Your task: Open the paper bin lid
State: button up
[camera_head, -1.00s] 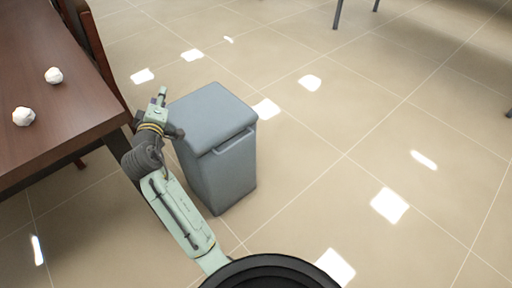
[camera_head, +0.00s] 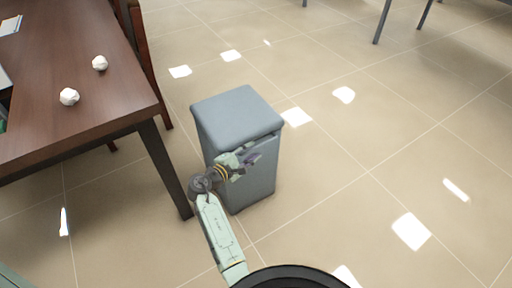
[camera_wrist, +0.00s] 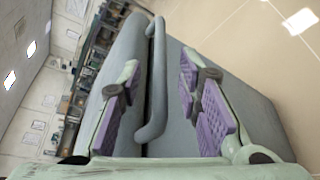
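The paper bin (camera_head: 262,178) is a grey-blue box standing on the tiled floor, and its lid (camera_head: 237,110) is closed. My gripper (camera_head: 250,158) is in front of the bin, just below the lid's front edge, and hides the handle in the head view. In the wrist view, the bar handle (camera_wrist: 157,75) on the bin's front runs between the two purple-padded fingers of my gripper (camera_wrist: 160,82). The fingers are open with gaps on both sides of the bar. I cannot tell whether either finger touches the bin.
A brown wooden table (camera_head: 60,130) stands at the left, its near leg (camera_head: 165,168) close to the bin. Two white crumpled paper balls (camera_head: 69,97) (camera_head: 100,63) lie on it. The floor (camera_head: 380,170) to the right of the bin is clear.

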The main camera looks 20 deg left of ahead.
aim_at(253, 150)
jog(key=shift+x, duration=1.75)
jog(key=shift+c, duration=0.5)
grip_shut()
